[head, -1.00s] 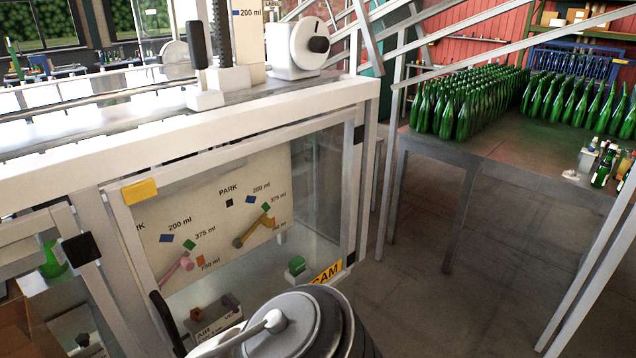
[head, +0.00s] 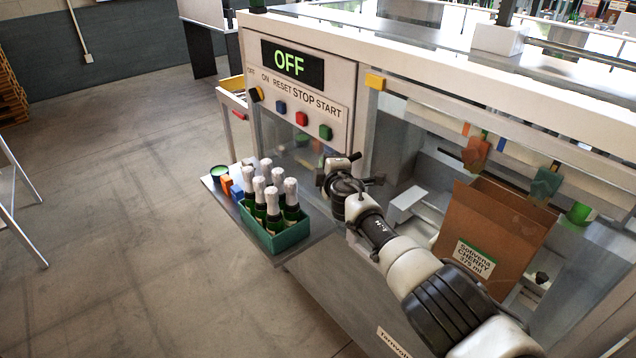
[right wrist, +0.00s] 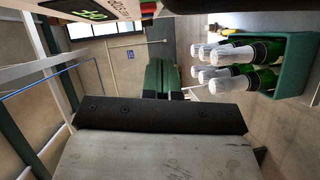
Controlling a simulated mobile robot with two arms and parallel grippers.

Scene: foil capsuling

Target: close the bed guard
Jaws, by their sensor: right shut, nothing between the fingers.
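The machine's clear front guarding has a pale frame with a yellow block (head: 375,82) at its top corner. I take the clear panel (head: 405,140) beside this block for the bed guard; whether it stands open or shut I cannot tell. My right gripper (head: 347,165) is in front of the machine's front, just below the button panel and left of the guard frame. Its shut, empty fingers (right wrist: 163,80) show in the right wrist view. My right arm hides part of the front. My left gripper is out of view.
An OFF display (head: 292,63) sits above several buttons. A green crate (head: 283,238) of foil-topped bottles stands on a shelf (head: 222,195) left of my gripper. A cardboard box (head: 490,220) labelled CHERRY stands in the bay.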

